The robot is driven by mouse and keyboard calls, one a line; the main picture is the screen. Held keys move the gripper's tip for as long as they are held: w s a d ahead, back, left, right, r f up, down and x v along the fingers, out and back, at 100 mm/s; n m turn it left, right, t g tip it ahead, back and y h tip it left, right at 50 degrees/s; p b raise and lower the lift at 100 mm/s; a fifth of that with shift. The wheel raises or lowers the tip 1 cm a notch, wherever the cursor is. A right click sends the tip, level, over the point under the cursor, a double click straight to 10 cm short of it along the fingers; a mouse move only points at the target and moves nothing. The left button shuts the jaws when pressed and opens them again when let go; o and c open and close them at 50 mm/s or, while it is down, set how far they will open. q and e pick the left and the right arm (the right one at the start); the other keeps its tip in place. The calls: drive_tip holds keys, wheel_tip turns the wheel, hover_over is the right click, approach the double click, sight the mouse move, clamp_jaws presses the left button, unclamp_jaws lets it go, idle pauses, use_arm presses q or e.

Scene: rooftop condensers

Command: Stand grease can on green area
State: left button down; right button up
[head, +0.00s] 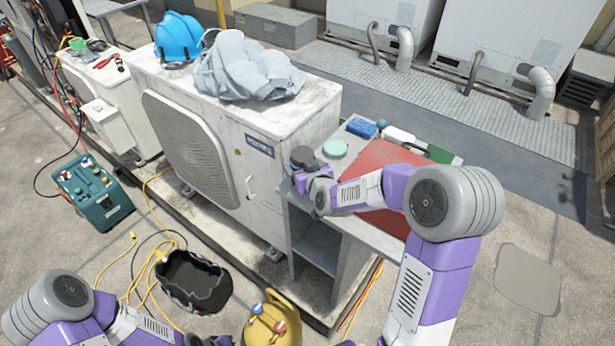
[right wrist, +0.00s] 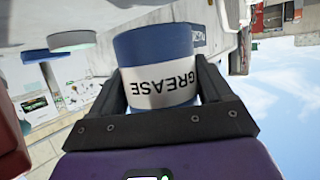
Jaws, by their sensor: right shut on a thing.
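The grease can (right wrist: 160,65) is blue with a white label reading GREASE. My right gripper (head: 308,172) is shut on it; the gripper also shows in the right wrist view (right wrist: 162,98). In the head view the can's dark round top (head: 302,154) shows upright at the left end of the grey bench. A pale green round piece (head: 335,148) lies just right of the can, and a dark green patch (head: 440,154) shows at the bench's far right. I cannot tell which is the green area. My left gripper (head: 212,340) is cut off at the bottom edge.
A condenser (head: 200,140) with a blue helmet (head: 178,37) and a grey cloth (head: 245,68) stands left. A black bag (head: 192,282) and a yellow tank (head: 270,325) are below.

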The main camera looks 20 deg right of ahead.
drive_tip(key=shift+f+b, duration=0.45)
drive_tip(key=shift+f, duration=1.25)
drive_tip(key=shift+f, duration=0.1)
drive_tip(key=o, duration=1)
drive_tip(key=shift+o, duration=0.2)
